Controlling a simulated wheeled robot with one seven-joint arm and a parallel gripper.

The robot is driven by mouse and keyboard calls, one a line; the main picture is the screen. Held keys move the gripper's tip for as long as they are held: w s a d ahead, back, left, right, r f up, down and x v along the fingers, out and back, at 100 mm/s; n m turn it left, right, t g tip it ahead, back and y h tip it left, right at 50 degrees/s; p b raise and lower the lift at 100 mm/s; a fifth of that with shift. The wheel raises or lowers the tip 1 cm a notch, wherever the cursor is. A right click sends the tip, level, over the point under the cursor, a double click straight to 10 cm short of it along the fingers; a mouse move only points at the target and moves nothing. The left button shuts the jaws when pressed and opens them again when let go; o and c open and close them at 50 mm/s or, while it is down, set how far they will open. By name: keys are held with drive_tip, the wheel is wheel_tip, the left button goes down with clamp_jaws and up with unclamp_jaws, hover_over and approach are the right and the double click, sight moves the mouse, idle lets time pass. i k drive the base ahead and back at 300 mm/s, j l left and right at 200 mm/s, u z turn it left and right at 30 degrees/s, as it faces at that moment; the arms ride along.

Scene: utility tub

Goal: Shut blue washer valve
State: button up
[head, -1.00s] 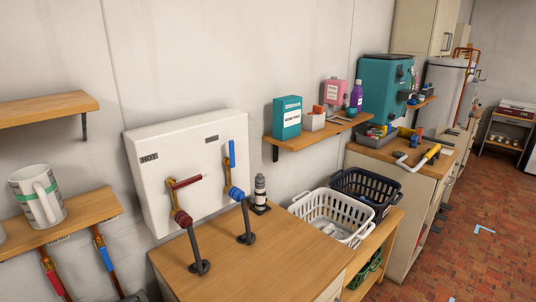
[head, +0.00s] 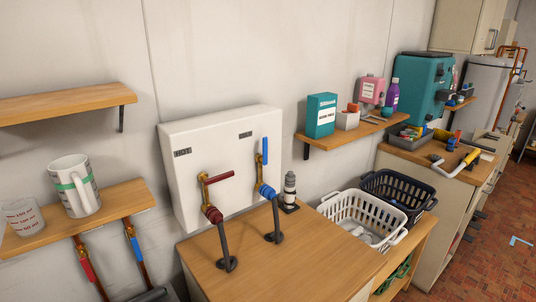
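A white wall box (head: 218,160) holds two brass washer valves above a wooden counter. The blue washer valve lever (head: 265,151) is on the right side of the box and stands upright, in line with its pipe. A blue hose fitting (head: 267,193) hangs below it, with a dark hose running to the counter. The red lever (head: 220,177) on the left valve, by the HOT label (head: 182,152), points sideways to the right. My gripper is not in view.
The counter (head: 255,275) is mostly clear below the box; a grey-black cylinder (head: 290,190) stands right of the valves. White (head: 340,224) and dark (head: 372,190) baskets sit further right. A shelf (head: 130,210) with cups and blue- and red-banded pipes are at left.

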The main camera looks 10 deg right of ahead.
sight(264, 159)
drive_tip(key=i+l+u, duration=0.1)
drive_tip(key=l+u, duration=0.2)
drive_tip(key=i+l+u, duration=0.1)
drive_tip(key=l+u, duration=0.5)
drive_tip(key=i+l, duration=0.05)
